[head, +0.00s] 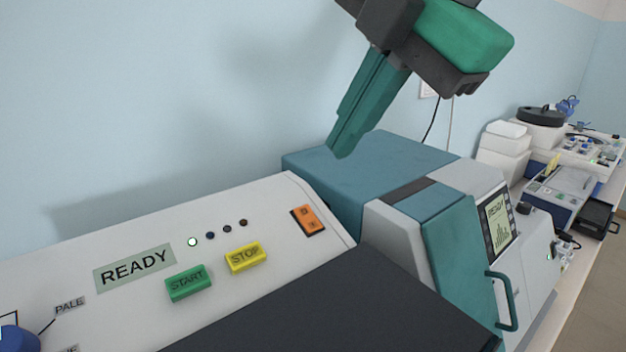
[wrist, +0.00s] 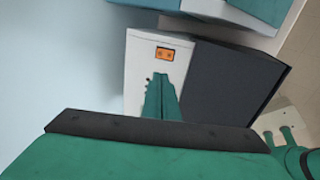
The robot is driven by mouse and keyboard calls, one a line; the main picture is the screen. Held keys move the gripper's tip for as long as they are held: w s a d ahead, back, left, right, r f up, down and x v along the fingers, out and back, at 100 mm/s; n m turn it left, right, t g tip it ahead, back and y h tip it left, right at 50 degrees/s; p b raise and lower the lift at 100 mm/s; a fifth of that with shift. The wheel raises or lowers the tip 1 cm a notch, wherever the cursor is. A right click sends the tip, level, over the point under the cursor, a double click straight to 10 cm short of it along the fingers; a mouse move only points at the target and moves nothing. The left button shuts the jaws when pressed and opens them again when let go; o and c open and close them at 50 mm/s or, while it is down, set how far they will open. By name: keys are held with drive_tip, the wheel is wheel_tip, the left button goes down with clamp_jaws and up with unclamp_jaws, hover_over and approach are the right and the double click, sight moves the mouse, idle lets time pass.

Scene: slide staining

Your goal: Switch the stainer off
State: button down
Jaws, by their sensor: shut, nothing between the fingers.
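The stainer (head: 130,312) is a white sloped panel with a dark cover in front. A green START button (head: 188,284) and a yellow STOP button (head: 246,258) sit below the lamps. An orange rocker switch (head: 308,220) in a dark frame is at the panel's upper right; it also shows in the wrist view (wrist: 165,54). My gripper (head: 340,150) is shut and empty, its fingertips pointing down, above and apart from the panel, up and right of the switch in the head view.
A teal and grey machine (head: 385,158) with a lit screen and a handle stands directly right of the stainer. Further right are white boxes (head: 503,143) and other bench instruments. A blue knob (head: 18,338) is at the lower left.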

drive_tip(key=shift+w+d+r+h, duration=0.2)
drive_tip(key=shift+w+r+h, duration=0.1)
drive_tip(key=shift+w, duration=0.15)
drive_tip(key=shift+f, duration=0.1)
approach(306, 210)
drive_tip(key=x, duration=0.6)
drive_tip(key=shift+f, duration=0.2)
